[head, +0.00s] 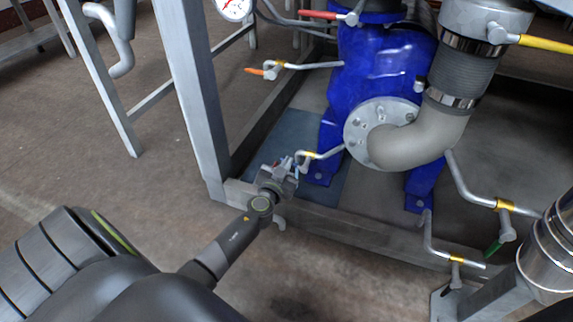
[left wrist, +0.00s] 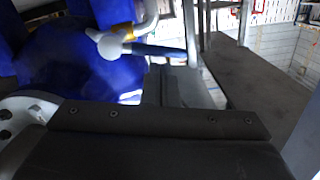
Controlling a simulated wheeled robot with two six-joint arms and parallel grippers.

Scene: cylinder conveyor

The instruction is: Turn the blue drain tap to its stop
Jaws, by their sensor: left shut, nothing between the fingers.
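The blue drain tap (head: 296,171) is on a thin pipe with a yellow band, low on the left of the blue pump (head: 375,65). In the head view my left gripper (head: 291,176) is right at it and hides most of the handle. In the left wrist view the tap's pale body (left wrist: 108,44) and dark blue lever (left wrist: 158,51) show, the lever pointing right. My left gripper (left wrist: 160,125) fills the lower part there as a dark slab. It is shut and empty, and I cannot tell whether it touches the lever. My right gripper is not in view.
A grey frame post (head: 195,90) and low rail (head: 350,228) stand close around my left arm. Other taps have orange (head: 254,71), red (head: 318,15), yellow (head: 545,43) and green (head: 493,249) handles. The floor at left is open.

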